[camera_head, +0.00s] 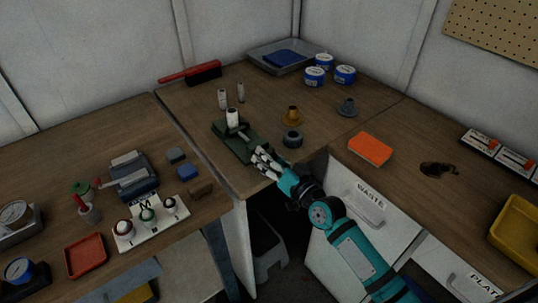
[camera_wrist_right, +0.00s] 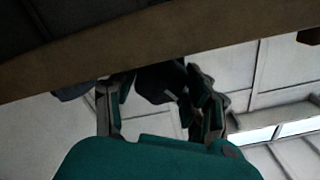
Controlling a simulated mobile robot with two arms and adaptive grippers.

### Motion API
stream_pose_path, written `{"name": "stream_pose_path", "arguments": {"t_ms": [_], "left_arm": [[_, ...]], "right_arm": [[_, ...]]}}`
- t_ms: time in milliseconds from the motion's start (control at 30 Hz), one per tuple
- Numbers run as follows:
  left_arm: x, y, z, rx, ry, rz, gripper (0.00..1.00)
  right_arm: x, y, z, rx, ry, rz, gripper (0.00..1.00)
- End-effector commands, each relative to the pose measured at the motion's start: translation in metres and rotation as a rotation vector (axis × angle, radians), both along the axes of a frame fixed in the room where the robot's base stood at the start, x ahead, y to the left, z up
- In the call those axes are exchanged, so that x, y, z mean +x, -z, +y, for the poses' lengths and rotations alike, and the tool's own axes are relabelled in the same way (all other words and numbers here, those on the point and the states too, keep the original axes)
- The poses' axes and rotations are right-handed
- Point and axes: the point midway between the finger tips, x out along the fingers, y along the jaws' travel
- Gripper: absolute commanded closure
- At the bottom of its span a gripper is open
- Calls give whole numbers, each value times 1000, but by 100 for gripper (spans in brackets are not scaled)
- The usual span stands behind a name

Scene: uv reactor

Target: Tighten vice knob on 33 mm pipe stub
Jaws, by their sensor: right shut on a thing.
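The green vice (camera_head: 224,130) sits on the corner bench near its front edge. A pale pipe stub (camera_head: 232,117) stands upright in it. My right gripper (camera_head: 262,160) is at the front end of the vice, where the knob would be, and its fingers hide the knob in the head view. In the right wrist view my right gripper (camera_wrist_right: 160,100) has a finger on each side of a dark rounded thing (camera_wrist_right: 158,84), which looks like the vice knob. The gripper is shut on it. My left gripper is in neither view.
Two small pale stubs (camera_head: 223,98) stand behind the vice. A dark ring (camera_head: 292,138), a brass-coloured part (camera_head: 292,115) and a grey cone (camera_head: 347,107) stand to its right. An orange box (camera_head: 370,149) lies on the right bench. The bench's front edge is close to the gripper.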

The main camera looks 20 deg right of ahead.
Motion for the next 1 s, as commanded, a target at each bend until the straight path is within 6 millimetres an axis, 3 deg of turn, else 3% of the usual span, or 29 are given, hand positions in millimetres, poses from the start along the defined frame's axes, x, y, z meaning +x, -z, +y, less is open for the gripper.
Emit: {"name": "stream_pose_path", "arguments": {"t_ms": [367, 400, 600, 1000], "left_arm": [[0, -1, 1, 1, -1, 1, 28], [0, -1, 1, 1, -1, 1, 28], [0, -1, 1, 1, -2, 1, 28], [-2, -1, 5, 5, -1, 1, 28]], "right_arm": [[0, 0, -1, 68, 1, 24, 84], [0, 0, -1, 67, 1, 23, 51], [0, 0, 0, 66, 1, 23, 28], [-7, 3, -3, 62, 0, 27, 28]]}}
